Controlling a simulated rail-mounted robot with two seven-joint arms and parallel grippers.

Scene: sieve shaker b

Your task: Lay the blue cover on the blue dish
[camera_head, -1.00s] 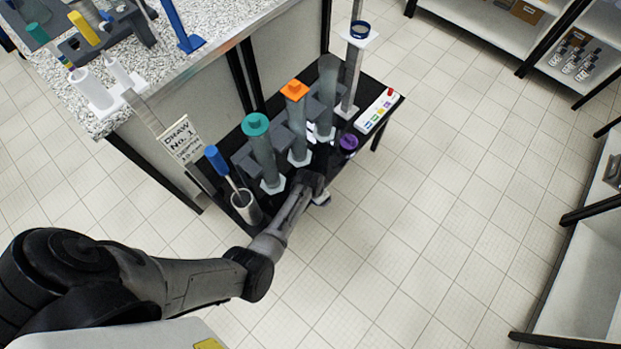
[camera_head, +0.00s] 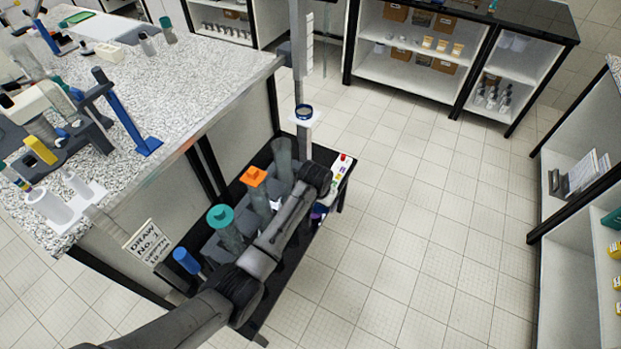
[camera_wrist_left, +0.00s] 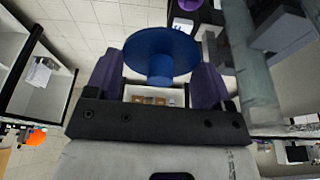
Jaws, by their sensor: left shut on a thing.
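The blue cover (camera_wrist_left: 160,52) is a round disc with a knob, held by the knob between the purple fingers of my left gripper (camera_wrist_left: 158,78). The blue dish (camera_head: 304,111) is a small round dish with a blue rim on a white plate on the post at the far end of that table. It looks uncovered. The cover is apart from it. My right gripper is in neither view.
Tubes with a teal cap (camera_head: 220,216) and an orange cap (camera_head: 253,177), and a plain grey tube (camera_head: 283,158), stand along the black table. A purple-lidded jar (camera_head: 318,212) is partly behind my arm. The speckled bench (camera_head: 200,75) rises at left. Floor at right is clear.

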